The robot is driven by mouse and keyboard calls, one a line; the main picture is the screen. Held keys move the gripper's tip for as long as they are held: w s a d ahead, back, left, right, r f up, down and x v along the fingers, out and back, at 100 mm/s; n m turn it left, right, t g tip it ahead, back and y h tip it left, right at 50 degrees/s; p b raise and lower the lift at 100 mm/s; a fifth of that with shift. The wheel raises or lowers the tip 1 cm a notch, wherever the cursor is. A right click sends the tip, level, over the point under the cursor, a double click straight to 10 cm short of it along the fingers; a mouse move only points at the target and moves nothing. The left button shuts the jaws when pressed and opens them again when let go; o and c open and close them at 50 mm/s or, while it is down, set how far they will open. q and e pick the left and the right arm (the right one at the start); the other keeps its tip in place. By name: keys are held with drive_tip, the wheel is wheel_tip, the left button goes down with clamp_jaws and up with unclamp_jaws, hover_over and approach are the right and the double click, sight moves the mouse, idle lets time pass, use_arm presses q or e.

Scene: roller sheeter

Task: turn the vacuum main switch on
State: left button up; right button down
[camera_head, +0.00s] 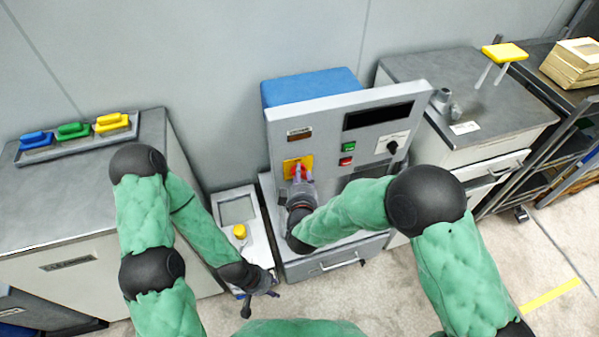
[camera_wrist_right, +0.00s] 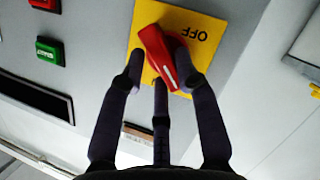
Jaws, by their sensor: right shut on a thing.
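The vacuum main switch is a red rotary handle (camera_wrist_right: 157,55) on a yellow plate (camera_wrist_right: 206,24) lettered OFF. In the head view the yellow plate (camera_head: 290,165) is on the left of the grey control panel's front. My right gripper (camera_head: 301,184) is at the switch and hides part of it. In the wrist view my right gripper (camera_wrist_right: 160,65) is shut on the red handle, with fingers on both sides of it. The handle lies slanted on the plate, and a white mark shows near one end. My left gripper (camera_head: 262,293) is low, apart from the panel, with its fingers spread and empty.
The panel also has a green button (camera_head: 348,147), a red button (camera_head: 346,161) and a black knob (camera_head: 392,147). A small stand with a yellow knob (camera_head: 240,231) is near my left gripper. Cabinets stand on both sides. Coloured handles lie in a tray (camera_head: 95,140) at left.

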drive_tip(key=shift+s+d+f+m+g+y, duration=0.15)
drive_tip(key=shift+d+f+m+g+y, duration=0.15)
drive_tip(key=shift+m, duration=0.25)
drive_tip(key=shift+s+d+f+m+g+y, duration=0.1)
drive_tip(key=shift+s+f+m+g, duration=0.1)
drive_tip(key=shift+f+m, duration=0.3)
drive_tip(key=shift+w+m+g+y, duration=0.1)
drive_tip(key=shift+m+g+y, duration=0.25)
drive_tip(key=shift+m, duration=0.3)
drive_tip(key=shift+d+f+m+g+y+b, duration=0.1)
drive_tip(key=shift+m+g+y+b, duration=0.15)
drive_tip(key=shift+m+y+b, duration=0.5)
drive_tip(key=shift+m+b, duration=0.4)
drive_tip(key=shift+m, duration=0.15)
drive_tip(key=shift+y, duration=0.3)
drive_tip(key=c, duration=1.2)
unclamp_jaws()
drive_tip(key=shift+o, duration=0.9)
drive_tip(key=shift+w+r, duration=0.15)
drive_tip(key=shift+r, duration=0.25)
